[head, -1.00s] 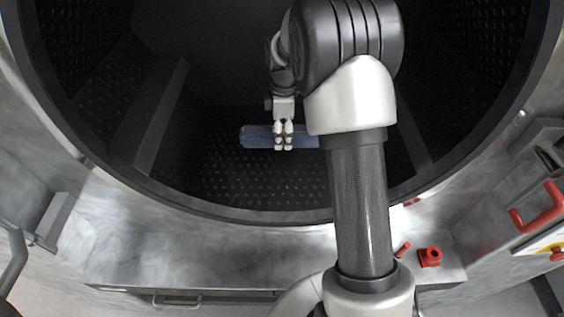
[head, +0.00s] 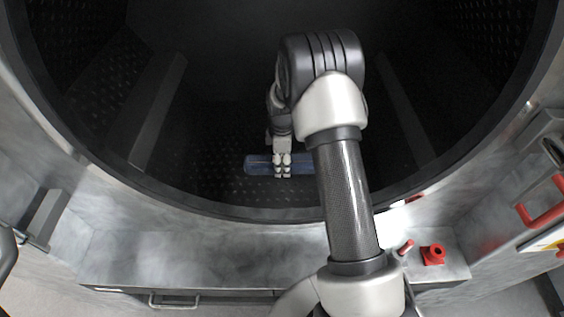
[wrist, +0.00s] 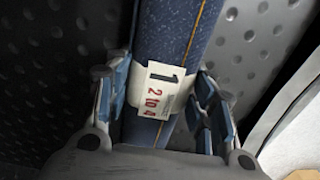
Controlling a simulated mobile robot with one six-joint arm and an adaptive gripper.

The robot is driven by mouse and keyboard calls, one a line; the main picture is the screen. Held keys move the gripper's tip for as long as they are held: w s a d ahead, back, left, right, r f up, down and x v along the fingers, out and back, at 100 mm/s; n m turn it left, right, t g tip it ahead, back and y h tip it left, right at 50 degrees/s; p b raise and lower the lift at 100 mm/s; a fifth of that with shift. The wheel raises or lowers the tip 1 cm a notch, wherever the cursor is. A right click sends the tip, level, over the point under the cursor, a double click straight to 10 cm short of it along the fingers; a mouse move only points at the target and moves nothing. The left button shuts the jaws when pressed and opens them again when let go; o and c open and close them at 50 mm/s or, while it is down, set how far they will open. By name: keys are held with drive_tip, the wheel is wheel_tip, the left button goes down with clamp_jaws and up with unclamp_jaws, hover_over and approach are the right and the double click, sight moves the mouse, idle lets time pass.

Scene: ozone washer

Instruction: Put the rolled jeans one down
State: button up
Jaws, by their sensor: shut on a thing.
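The rolled jeans (head: 257,165) are a blue roll lying crosswise in my gripper, inside the dark drum. My gripper (head: 282,165) is shut around the middle of the roll.
The dark perforated drum (head: 215,185) surrounds my gripper, with raised ribs (head: 158,110) at left and right. The metal front rim and ledge (head: 200,255) lie nearer. A red fitting (head: 432,254) and red handle (head: 545,215) are at the right. The drum floor around the roll looks clear.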

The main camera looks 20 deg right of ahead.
drive_tip(key=shift+r, duration=0.1)
drive_tip(key=o, duration=1.3)
drive_tip(key=shift+o, duration=0.2)
